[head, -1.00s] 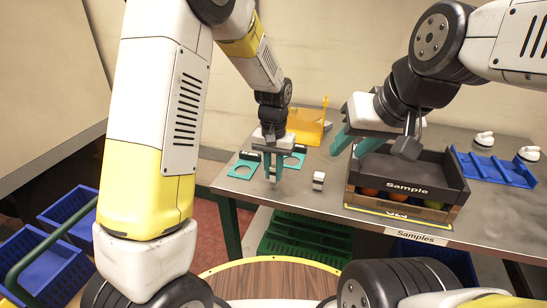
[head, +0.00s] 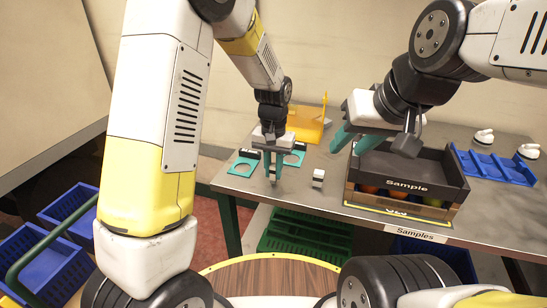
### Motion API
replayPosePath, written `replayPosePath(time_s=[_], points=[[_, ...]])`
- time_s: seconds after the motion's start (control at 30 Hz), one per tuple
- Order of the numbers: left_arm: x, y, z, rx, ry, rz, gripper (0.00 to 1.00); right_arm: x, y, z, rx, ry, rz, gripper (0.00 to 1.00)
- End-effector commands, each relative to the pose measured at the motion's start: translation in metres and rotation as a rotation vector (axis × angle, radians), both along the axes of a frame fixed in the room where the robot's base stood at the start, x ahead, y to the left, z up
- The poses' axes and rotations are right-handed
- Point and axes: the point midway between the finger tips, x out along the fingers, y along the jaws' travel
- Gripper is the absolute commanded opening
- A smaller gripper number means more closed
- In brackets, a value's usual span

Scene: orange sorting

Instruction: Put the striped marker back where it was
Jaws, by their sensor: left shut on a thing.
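My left gripper (head: 273,176) points down at the left part of the grey table, between two teal ring-shaped holders. Its fingers are shut on a small pale thing low between the tips. This appears to be the striped marker, but it is mostly hidden and its stripes cannot be made out. One holder (head: 238,170) lies left of the gripper and the other (head: 299,156) lies right and behind. My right gripper (head: 350,148) is open, with its teal fingers apart, at the back left of the crate labelled Sample (head: 455,187).
A small white block (head: 318,176) stands right of my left gripper. A yellow-orange bin (head: 311,128) is behind it. A blue rack (head: 492,167) and white knobbed pieces (head: 484,136) are at the right. Table (head: 300,200) is clear at its front left.

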Motion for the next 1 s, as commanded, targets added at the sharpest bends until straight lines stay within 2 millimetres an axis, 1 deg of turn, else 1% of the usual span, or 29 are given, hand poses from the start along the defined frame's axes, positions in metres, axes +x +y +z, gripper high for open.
replayPosePath(time_s=[0.5,0.67,0.7,0.77,0.8,1.0], points=[[0.0001,0.0,-0.0082,0.0,0.0,0.0,0.0,0.0,0.0,0.0,0.0,0.0,0.0,0.36],[0.0001,0.0,-0.0082,0.0,0.0,0.0,0.0,0.0,0.0,0.0,0.0,0.0,0.0,0.36],[0.0001,0.0,-0.0082,0.0,0.0,0.0,0.24,0.0,0.0,0.0,0.0,0.0,0.0,0.36],[0.0,-0.0001,-0.0081,0.0,0.0,0.0,0.36,0.0,0.0,0.0,0.0,0.0,0.0,0.36],[0.0,0.0,-0.0081,0.0,0.0,0.0,0.44,0.0,0.0,0.0,0.0,0.0,0.0,0.36],[0.0,0.0,-0.0081,0.0,0.0,0.0,0.44,0.0,0.0,0.0,0.0,0.0,0.0,0.36]])
